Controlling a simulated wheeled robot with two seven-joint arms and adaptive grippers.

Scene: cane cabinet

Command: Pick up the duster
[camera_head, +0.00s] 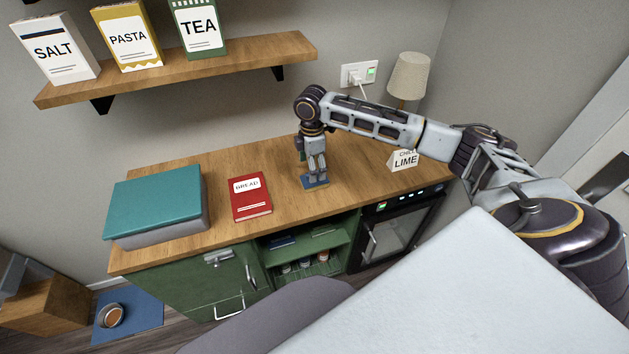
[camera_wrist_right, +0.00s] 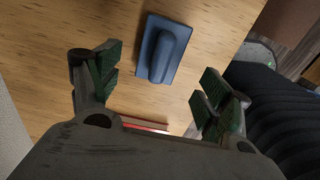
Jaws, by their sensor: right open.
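The blue duster (camera_head: 313,182), a flat block with a raised handle, lies on the wooden cabinet top, partly hidden by my right gripper in the head view. In the right wrist view the duster (camera_wrist_right: 151,70) shows whole, handle up. My right gripper (camera_head: 317,172) points down over it. In the wrist view its open fingers (camera_wrist_right: 160,78) stand to either side of the duster's lower end, and nothing is held between them. I cannot tell the exact height of the fingertips above the duster. My left gripper is not in view.
A red BREAD book (camera_head: 250,197) lies left of the duster, and a teal-lidded box (camera_head: 155,203) stands further left. A LIME sign (camera_head: 404,160) and a lamp (camera_head: 409,76) stand to the right. A wall shelf (camera_head: 180,70) holds boxes above. The cabinet's middle compartment (camera_head: 300,245) is open.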

